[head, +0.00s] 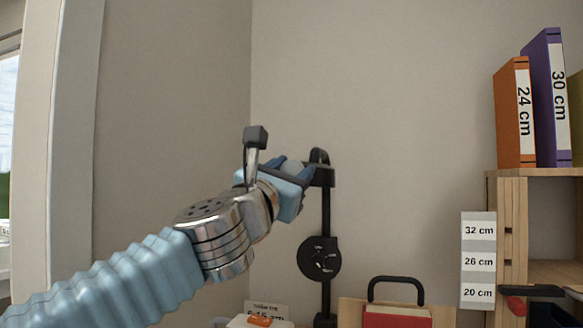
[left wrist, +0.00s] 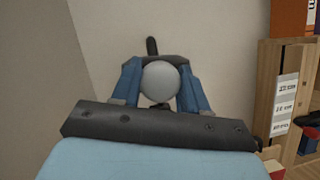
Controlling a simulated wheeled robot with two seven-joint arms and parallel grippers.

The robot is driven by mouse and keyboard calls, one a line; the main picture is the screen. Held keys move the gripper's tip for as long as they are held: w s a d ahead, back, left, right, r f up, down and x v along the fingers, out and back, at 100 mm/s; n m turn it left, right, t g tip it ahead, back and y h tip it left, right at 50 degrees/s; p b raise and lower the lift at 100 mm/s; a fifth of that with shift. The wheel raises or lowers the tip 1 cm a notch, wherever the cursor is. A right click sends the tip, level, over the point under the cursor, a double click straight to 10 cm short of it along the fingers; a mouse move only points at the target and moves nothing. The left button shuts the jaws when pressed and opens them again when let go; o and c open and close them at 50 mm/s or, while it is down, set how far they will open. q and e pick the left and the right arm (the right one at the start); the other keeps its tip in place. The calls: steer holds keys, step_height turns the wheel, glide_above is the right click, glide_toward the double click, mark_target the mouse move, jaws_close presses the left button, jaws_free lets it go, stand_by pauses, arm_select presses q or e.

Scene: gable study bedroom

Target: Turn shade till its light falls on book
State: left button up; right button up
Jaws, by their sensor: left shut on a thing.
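A black lamp stands against the back wall, with a thin post (head: 326,215) and a round dial (head: 320,258). Its shade (head: 320,172) is at the top of the post, mostly hidden behind my left gripper (head: 298,174). In the left wrist view, the blue fingers of my left gripper (left wrist: 160,88) are shut on the shade, one on each side of its pale round part (left wrist: 160,82). A red, book-like thing (head: 396,318) shows at the bottom edge, partly cut off. I cannot make out a patch of lamp light on it. My right gripper is not in view.
A wooden shelf (head: 491,215) stands at the right with an orange binder (head: 513,115) and a purple binder (head: 545,100) on top. A black handle (head: 396,281) rises above the red thing. A small sign (head: 267,309) stands left of the lamp.

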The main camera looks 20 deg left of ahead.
arm_select(q)
steer(key=m+p, duration=0.1)
steer(key=m+h+p, duration=0.1)
steer(key=m, duration=0.1)
steer(key=shift+r+g, duration=0.25)
steer(key=shift+g, duration=0.05)
steer(key=m+h+p, duration=0.1)
steer(key=m+p, duration=0.1)
steer(key=shift+m+g, duration=0.3)
steer(key=shift+g, duration=0.1)
steer(key=shift+f+m+g+h+p, duration=0.25)
steer(key=shift+m+h+p, duration=0.25)
steer(key=shift+m+p, duration=0.45)
steer(key=o, duration=1.1)
steer(key=shift+c, duration=0.2)
steer(key=v, duration=1.4)
steer(key=shift+b, duration=0.45)
